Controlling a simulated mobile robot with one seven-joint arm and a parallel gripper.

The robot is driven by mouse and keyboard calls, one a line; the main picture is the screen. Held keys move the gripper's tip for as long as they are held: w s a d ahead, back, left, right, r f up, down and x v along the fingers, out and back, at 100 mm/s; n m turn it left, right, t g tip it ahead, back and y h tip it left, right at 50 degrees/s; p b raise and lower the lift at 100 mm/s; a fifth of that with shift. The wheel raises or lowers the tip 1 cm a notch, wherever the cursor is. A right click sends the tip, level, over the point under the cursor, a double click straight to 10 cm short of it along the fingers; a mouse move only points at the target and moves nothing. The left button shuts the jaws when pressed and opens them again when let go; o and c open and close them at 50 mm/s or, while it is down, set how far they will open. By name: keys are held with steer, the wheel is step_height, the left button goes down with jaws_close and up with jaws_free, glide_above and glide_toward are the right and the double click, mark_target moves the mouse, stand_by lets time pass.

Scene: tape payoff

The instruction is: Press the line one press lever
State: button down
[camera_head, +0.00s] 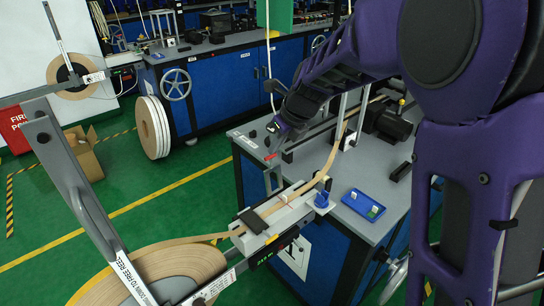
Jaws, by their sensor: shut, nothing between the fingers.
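A small grey lever-like part (273,178) stands up at the left edge of the near bench, beside the tape press (285,212); I cannot tell for sure that it is the line one press lever. A tan tape (333,160) runs from the large reel (172,270) at lower left through the pale press and on across the bench. My purple gripper (278,148) points down above the bench's left part, behind the press and above the lever-like part in the picture. Its fingers look shut and empty, apart from the tape. Contact with the lever-like part cannot be made out.
A blue tray (363,205) with small items lies right of the press. A dark motor-like unit (389,122) stands behind on the bench. Grey reel arms (75,185) rise at left. Green floor (130,190) is open between the benches; an open cardboard box (84,153) stands there.

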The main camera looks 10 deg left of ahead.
steer(key=w+a+r, duration=0.4)
steer(key=r, duration=0.2)
steer(key=shift+a+r, duration=0.2)
steer(key=shift+a, duration=0.05)
